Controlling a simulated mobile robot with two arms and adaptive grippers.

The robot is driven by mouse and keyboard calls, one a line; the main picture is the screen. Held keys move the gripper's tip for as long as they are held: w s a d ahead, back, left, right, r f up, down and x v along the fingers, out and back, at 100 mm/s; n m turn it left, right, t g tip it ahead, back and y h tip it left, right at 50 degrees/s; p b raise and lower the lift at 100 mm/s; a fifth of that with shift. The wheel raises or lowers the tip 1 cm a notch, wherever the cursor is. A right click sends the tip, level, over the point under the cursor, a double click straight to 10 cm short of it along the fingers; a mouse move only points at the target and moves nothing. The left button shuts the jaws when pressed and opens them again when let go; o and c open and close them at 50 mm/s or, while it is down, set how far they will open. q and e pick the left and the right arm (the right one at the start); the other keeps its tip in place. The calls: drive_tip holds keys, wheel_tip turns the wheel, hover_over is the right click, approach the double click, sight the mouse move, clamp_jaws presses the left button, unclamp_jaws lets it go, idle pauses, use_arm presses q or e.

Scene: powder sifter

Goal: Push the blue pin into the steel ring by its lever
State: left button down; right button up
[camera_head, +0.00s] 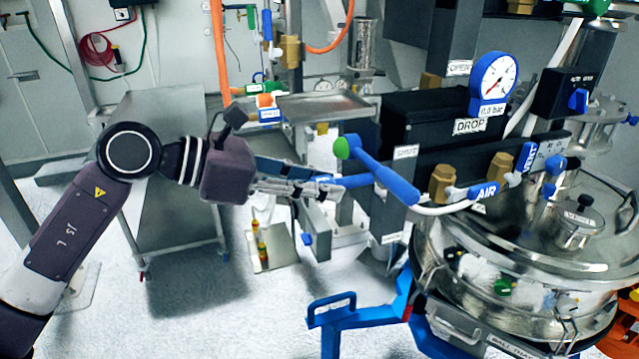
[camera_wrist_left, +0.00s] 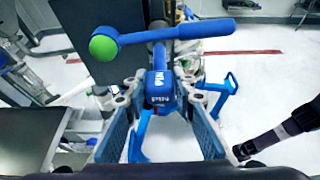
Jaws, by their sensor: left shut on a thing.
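I cannot make out the steel ring.
A pressure gauge (camera_head: 494,80) and a black box (camera_head: 425,117) stand above and behind the lever. The round steel vessel (camera_head: 470,255) is at right, with a blue frame (camera_head: 350,318) below. A steel table (camera_head: 165,120) stands behind my left arm.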

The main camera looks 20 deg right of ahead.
sight(345, 179)
use_arm(q)
drive_tip(key=shift+b, duration=0.3)
drive_tip(key=shift+d+r, duration=0.1)
drive_tip(key=shift+d, duration=2.3)
drive_tip(key=shift+a, duration=0.15)
idle(0.3)
drive_tip(key=shift+a+b, duration=0.25)
drive_tip(key=shift+b, duration=0.05)
drive_tip(key=shift+a+b, duration=0.65)
drive_tip(key=shift+a, duration=0.95)
drive_tip(key=shift+b, duration=0.75)
idle(0.6)
drive_tip(key=shift+d, duration=1.65)
